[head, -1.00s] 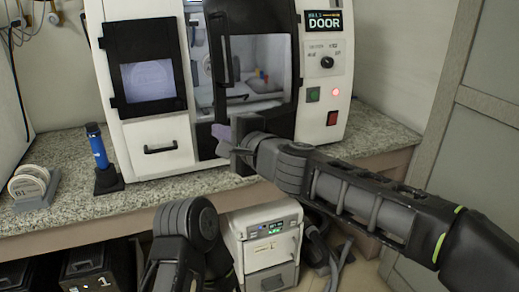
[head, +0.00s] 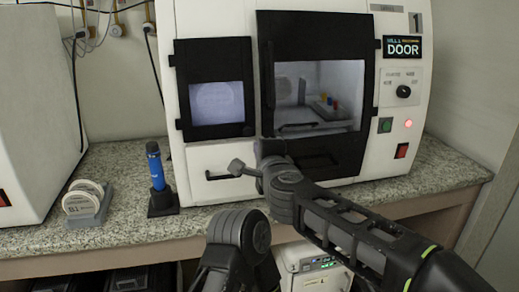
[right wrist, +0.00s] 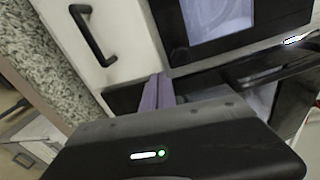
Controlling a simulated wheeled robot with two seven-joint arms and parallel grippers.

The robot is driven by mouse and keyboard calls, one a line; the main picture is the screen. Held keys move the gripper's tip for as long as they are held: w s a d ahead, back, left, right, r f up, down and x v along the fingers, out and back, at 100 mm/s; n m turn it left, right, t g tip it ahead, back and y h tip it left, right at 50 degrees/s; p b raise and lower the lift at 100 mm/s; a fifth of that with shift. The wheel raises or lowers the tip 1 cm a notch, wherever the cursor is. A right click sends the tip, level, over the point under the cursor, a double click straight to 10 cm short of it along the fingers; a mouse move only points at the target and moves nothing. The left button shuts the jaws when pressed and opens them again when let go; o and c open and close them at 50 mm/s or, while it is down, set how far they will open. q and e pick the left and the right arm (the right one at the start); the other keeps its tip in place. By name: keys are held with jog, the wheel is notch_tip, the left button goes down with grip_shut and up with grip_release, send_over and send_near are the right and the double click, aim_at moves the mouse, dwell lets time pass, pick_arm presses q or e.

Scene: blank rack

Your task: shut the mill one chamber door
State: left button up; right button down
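Mill one (head: 215,30) is a white machine on a stone-topped bench. Its chamber door (head: 370,100) is a black frame with a large window and a tall black handle (head: 270,75) at its left side. The door covers the chamber opening in the head view; I cannot tell whether a thin gap remains. My right gripper (head: 237,167) is in front of the machine, below and left of the door's lower left corner. In the right wrist view its purple-grey fingers (right wrist: 158,95) lie together with nothing between them. My left gripper is out of view.
A small screen window (head: 217,104) and drawer handle (head: 220,176) are left of the door. The display (head: 403,48) reads DOOR and a red light (head: 409,124) glows. A blue tool (head: 155,165) in a stand and a disc holder (head: 86,205) stand on the bench.

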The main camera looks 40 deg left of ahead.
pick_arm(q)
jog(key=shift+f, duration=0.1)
pick_arm(e)
jog(key=shift+d, duration=0.2)
pick_arm(q)
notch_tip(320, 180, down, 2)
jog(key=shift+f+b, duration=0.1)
jog(key=shift+b, duration=1.1)
pick_arm(e)
jog(key=v, duration=0.7)
jog(key=shift+s, duration=0.25)
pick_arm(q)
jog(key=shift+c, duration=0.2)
pick_arm(e)
jog(key=shift+d, duration=0.1)
